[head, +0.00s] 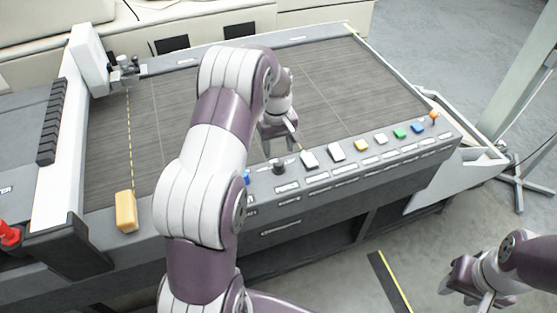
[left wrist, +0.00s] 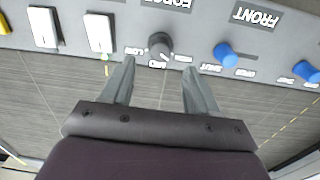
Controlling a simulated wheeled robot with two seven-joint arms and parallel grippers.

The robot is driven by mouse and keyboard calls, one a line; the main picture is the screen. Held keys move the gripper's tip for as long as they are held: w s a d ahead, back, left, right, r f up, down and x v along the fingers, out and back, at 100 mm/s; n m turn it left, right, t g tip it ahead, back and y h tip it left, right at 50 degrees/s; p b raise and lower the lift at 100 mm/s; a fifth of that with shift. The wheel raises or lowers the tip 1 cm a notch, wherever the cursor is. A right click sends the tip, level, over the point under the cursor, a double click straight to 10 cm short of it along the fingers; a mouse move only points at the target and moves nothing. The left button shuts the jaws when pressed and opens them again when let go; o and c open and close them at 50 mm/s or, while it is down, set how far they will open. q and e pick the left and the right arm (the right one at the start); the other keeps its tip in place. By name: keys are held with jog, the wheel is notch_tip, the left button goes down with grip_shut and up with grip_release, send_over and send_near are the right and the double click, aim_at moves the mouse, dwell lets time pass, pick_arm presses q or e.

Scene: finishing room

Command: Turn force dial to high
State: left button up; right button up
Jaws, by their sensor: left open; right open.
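The force dial is a dark grey round knob (head: 278,166) on the sloped front panel of the machine. In the left wrist view the knob (left wrist: 160,44) sits under an upside-down FORCE label, with LOW, MID and a third label around it. A pale mark shows on its lower side; its exact setting is too small to tell. My left gripper (head: 282,147) is open and empty just behind the dial. In the left wrist view its fingers (left wrist: 158,68) point at the dial, one to each side, apart from it. My right gripper (head: 466,292) is open and empty at the lower right, away from the panel.
Blue knobs (left wrist: 226,54) stand beside the dial, one under a FRONT label. White switches (head: 310,159) and yellow (head: 361,145), green (head: 400,133) and blue (head: 417,128) buttons line the panel. A red knob (head: 10,233) is far left. The ribbed bed (head: 350,85) is clear.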

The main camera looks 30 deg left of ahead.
aim_at(278, 163)
pick_arm(q)
notch_tip(278, 163, up, 6)
jog(key=shift+r, duration=0.15)
jog(key=shift+s, duration=0.1)
